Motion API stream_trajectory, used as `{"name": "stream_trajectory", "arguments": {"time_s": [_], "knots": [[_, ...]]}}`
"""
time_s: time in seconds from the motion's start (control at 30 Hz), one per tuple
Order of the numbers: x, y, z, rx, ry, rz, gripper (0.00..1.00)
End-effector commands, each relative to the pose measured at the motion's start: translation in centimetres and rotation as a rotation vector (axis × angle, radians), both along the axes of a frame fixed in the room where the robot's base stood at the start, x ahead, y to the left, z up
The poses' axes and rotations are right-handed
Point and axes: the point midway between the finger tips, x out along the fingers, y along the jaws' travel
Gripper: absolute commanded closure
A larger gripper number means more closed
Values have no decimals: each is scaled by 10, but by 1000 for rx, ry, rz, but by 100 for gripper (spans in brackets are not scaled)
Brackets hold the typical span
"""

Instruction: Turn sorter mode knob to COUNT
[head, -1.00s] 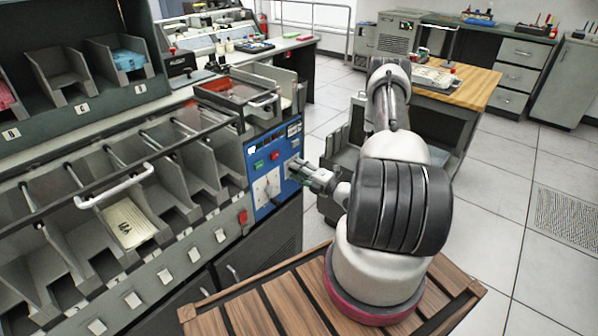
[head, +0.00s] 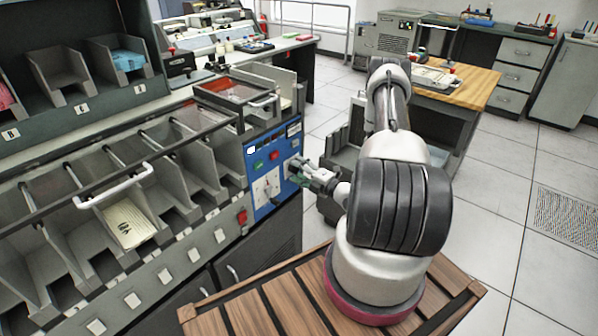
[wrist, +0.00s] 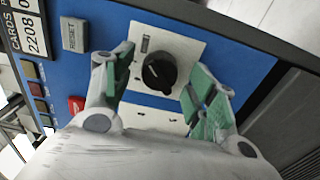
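The black round mode knob (wrist: 159,73) sits on a white plate (wrist: 182,45) on the sorter's blue panel (wrist: 240,62), in the wrist view. A small pale mark shows on the knob; the plate's labels are too small to read. My gripper (wrist: 160,66) is open and empty, with one green-padded finger on each side of the knob and visible gaps between. How far the fingertips are from the panel is hard to tell. In the head view, my gripper (head: 296,172) is at the right edge of the blue panel (head: 262,200), hiding the knob there.
A grey RESET button (wrist: 74,34), a counter display (wrist: 31,35) and a red button (wrist: 76,104) are on the same panel. Card pockets (head: 110,180) line the sorter to the left. Open floor (head: 500,230) lies to the right.

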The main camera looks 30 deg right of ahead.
Motion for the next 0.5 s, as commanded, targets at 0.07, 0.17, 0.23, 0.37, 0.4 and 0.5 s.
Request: {"name": "stream_trajectory", "arguments": {"time_s": [0.07,0.17,0.23,0.37,0.4,0.5], "knots": [[0,0,0,-1,-1,0,43],[-1,0,0,-1,-1,0,43],[-4,-2,0,-1,0,-1,43],[-22,-10,0,0,0,-4,43],[-30,-12,0,1,0,-4,43],[-52,-21,0,2,1,-6,43]]}}
